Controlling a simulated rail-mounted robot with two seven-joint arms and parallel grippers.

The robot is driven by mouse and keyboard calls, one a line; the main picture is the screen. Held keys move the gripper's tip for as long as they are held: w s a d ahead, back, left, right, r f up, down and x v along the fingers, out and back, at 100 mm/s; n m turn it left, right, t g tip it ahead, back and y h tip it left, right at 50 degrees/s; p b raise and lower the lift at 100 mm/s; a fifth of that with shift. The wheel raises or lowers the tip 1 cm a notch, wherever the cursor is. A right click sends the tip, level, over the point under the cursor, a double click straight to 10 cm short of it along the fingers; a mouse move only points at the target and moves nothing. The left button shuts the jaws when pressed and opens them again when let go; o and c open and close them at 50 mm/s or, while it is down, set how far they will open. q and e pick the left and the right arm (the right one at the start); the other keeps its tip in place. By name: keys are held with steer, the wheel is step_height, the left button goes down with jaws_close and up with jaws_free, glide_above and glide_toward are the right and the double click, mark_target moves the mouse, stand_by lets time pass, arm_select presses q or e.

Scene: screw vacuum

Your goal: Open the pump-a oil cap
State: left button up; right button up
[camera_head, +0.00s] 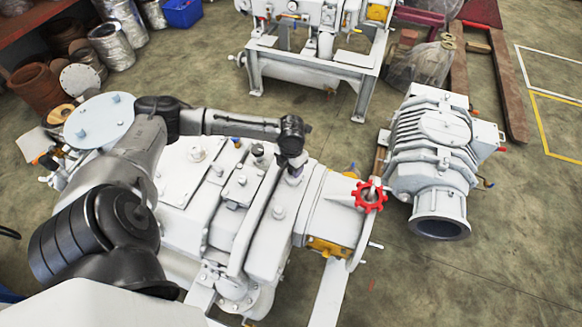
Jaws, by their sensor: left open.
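A large white pump (180,215) fills the middle of the head view, seen from above. My left arm reaches in from the lower left and bends across its top. My left gripper (293,168) points down over the right part of the pump's top and is open. Its fingers are small and mostly covered by my dark wrist. A small dark cap-like fitting (258,151) stands on the pump just left of the gripper. I cannot tell which fitting is the oil cap, or whether the fingers touch anything. My right gripper is out of view.
A red handwheel (369,196) sticks out at the pump's right end. A second white pump (430,135) stands on the floor to the right. Another machine on a stand (310,70) is behind. Metal cans (110,45) stand at the upper left. Bare floor (500,260) lies at the lower right.

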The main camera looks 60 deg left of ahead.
arm_select(q)
steer(key=shift+f, duration=0.4)
steer(key=shift+c, duration=0.4)
